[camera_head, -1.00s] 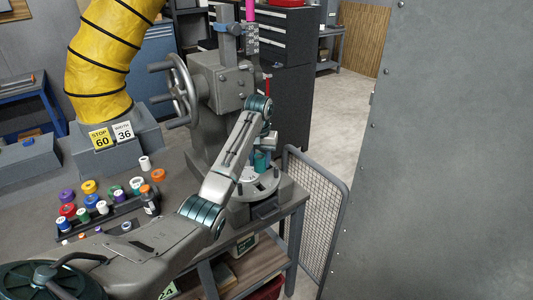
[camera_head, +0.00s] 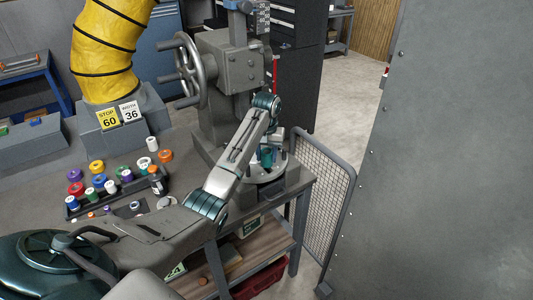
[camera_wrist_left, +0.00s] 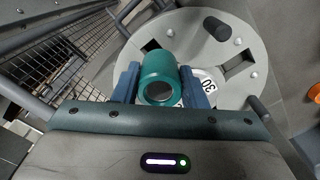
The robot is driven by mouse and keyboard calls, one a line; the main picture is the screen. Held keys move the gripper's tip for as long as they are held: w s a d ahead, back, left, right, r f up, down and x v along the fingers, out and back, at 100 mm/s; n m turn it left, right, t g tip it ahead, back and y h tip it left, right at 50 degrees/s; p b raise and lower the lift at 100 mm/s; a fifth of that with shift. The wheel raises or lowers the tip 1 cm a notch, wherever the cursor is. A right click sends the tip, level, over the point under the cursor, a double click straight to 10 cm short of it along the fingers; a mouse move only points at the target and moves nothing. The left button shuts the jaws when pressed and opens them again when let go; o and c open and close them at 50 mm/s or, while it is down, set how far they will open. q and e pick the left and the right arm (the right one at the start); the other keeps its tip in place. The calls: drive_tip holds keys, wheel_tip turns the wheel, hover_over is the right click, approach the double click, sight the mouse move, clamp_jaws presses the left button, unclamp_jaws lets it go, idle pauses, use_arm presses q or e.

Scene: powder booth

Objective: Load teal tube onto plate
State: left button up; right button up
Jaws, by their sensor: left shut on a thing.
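A teal tube (camera_wrist_left: 160,75) is held between the two blue fingers of my left gripper (camera_wrist_left: 163,88) in the left wrist view. Its dark open end faces the camera. Behind it is the round grey plate (camera_wrist_left: 190,32), with dark slots, a dark peg and a white dial marked 30. In the head view my left gripper (camera_head: 268,154) is over the plate (camera_head: 256,176) at the machine's base, partly hidden by my arm. Whether the tube touches the plate cannot be told. My right gripper is not in view.
A grey machine with a handwheel (camera_head: 190,70) stands behind the plate. A black rack (camera_head: 125,192) of coloured spools and bottles is to the left. A mesh guard (camera_head: 325,190) stands right of the bench, with a large grey panel (camera_head: 450,150) beyond.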

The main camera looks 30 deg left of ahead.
use_arm(q)
drive_tip(key=shift+w+f, duration=0.1)
drive_tip(key=shift+f, duration=0.65)
drive_tip(key=shift+f, duration=0.15)
drive_tip(key=o, duration=1.1)
drive_tip(key=shift+o, duration=0.2)
